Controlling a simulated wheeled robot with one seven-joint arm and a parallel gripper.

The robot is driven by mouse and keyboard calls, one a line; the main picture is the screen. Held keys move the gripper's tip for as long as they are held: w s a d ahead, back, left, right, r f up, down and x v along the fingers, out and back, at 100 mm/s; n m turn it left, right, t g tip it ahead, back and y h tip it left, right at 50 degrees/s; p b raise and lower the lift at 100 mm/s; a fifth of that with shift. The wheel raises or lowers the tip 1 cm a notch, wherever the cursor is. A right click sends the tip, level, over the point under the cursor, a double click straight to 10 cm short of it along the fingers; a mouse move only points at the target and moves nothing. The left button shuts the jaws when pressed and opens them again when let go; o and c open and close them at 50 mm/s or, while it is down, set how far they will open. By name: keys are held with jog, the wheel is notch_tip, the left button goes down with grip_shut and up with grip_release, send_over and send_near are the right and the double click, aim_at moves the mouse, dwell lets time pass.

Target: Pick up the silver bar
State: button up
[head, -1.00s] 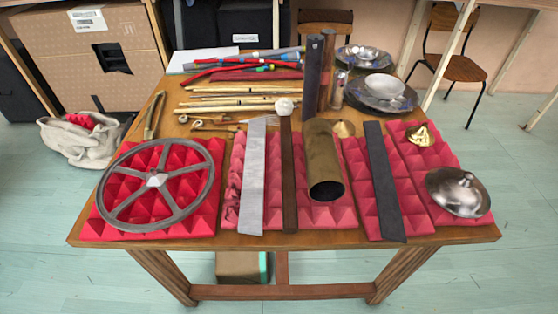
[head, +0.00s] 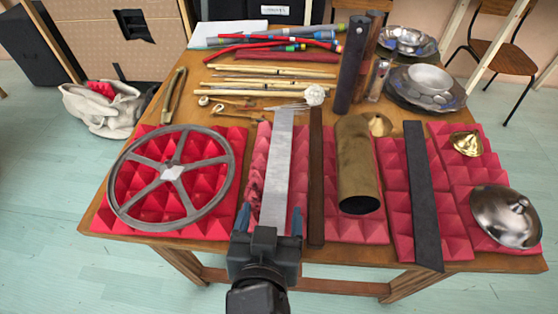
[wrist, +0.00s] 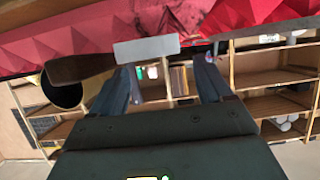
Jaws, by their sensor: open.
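The silver bar (head: 278,165) is a long, flat, light grey strip. It lies lengthwise on red pyramid foam, its near end towards me. My gripper (head: 270,219) is open and empty at the bar's near end, with one finger to each side in the head view. In the wrist view, the bar's pale end (wrist: 146,49) shows just beyond the fingertips of my gripper (wrist: 162,72). I cannot tell the height gap between fingers and bar. The gripper body hides what lies beneath it.
A dark brown bar (head: 316,175) lies close to the right of the silver bar. A spoked wheel (head: 172,173) lies to the left. A brass tube (head: 357,165), a black bar (head: 421,195) and a metal dome (head: 505,216) lie to the right. Sticks and mallets fill the table's back.

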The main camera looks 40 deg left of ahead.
aim_at(274, 200)
jog(key=x, duration=0.5)
jog(key=shift+d, duration=0.1)
jog(key=shift+c, duration=0.2)
jog(key=shift+s+f, duration=0.1)
jog(key=shift+f, duration=0.1)
grip_shut()
jog(key=shift+r, duration=0.1)
